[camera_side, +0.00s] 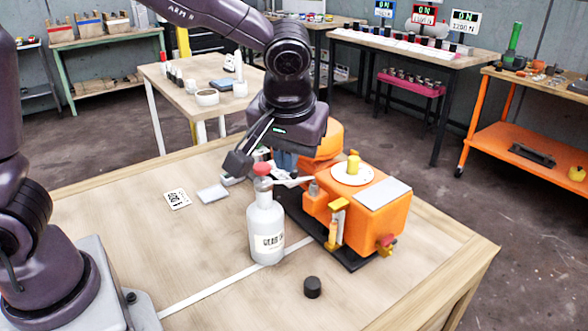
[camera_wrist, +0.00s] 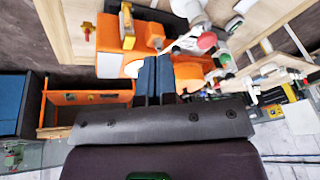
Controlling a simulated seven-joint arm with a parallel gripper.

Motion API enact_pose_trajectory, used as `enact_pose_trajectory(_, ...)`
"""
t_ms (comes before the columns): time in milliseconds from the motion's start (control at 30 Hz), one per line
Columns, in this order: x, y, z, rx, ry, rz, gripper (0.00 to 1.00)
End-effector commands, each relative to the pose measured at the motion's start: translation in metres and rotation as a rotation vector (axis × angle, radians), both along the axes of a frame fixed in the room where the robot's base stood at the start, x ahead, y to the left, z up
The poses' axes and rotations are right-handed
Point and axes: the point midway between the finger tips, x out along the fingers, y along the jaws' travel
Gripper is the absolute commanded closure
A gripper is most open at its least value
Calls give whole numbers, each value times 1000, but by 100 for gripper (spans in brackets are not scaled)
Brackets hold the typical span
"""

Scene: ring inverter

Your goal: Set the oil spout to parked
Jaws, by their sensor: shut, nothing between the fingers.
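The oil bottle (camera_side: 265,228) is white with a label and stands upright on the wooden table, left of the orange machine (camera_side: 383,208). Its red top (camera_side: 262,169) carries a pale spout (camera_side: 292,182) that points right, toward the machine. In the wrist view the red top (camera_wrist: 206,41) is right of the fingers, with the pale spout (camera_wrist: 182,46) reaching left toward the orange body. My gripper (camera_side: 285,160) is behind the bottle, beside the machine's far end; its blue fingers (camera_wrist: 154,72) are shut and empty. Whether they touch anything is unclear.
A black cap-like cylinder (camera_side: 312,287) stands near the table front. A printed card (camera_side: 177,199) and a small grey plate (camera_side: 212,193) lie left of the bottle. The machine has a white disc with a yellow knob (camera_side: 353,166). The table's left part is mostly clear.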

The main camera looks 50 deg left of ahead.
Motion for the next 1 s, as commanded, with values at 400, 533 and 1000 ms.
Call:
enact_pose_trajectory(400, 14, 4, 12, -34, -145, 340, 100)
enact_pose_trajectory(533, 14, 4, 12, -36, -145, 343, 100)
enact_pose_trajectory(1000, 21, 14, -21, -32, -138, 345, 100)
